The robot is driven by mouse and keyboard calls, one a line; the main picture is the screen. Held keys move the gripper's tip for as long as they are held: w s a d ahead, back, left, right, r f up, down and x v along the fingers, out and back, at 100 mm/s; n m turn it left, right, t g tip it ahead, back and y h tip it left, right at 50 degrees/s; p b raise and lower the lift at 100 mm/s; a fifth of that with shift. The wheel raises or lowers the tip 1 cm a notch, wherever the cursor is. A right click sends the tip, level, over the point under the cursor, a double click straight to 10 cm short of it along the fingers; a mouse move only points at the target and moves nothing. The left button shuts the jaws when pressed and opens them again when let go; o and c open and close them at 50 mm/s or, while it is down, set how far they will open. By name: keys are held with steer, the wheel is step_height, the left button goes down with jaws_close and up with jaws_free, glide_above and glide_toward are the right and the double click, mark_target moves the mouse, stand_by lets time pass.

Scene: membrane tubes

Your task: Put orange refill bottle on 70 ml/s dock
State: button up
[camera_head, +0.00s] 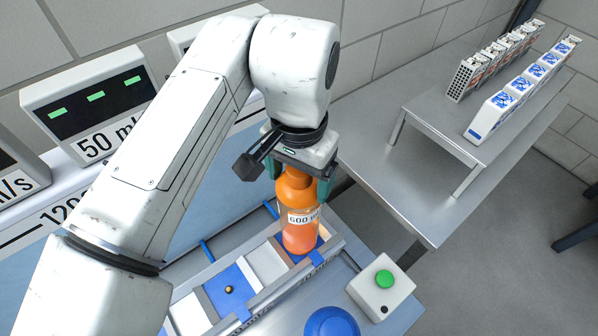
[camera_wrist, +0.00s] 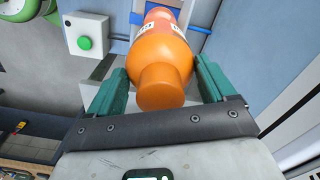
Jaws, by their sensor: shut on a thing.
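The orange refill bottle (camera_head: 300,217) stands upright in the head view, with a white label that reads "600" and a partly hidden unit. Its base is at a blue pad at the far right end of the tray (camera_head: 250,283); I cannot tell whether it rests on it. My gripper (camera_head: 298,172) is shut on the bottle's upper part from above. In the wrist view the bottle (camera_wrist: 160,58) sits between the green fingers of my gripper (camera_wrist: 160,85). A display panel reads "50 ml" (camera_head: 95,105).
A white box with a green button (camera_head: 381,285) stands right of the tray, near a blue dome (camera_head: 332,322). A steel table (camera_head: 440,190) at the right bears a raised shelf (camera_head: 450,125) with rows of white boxes. Free floor lies at the far right.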

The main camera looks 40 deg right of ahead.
steer(key=o, duration=1.3)
steer(key=shift+f, duration=0.1)
steer(key=shift+o, duration=0.2)
step_height(320, 180, up, 12)
steer(key=shift+r, duration=0.15)
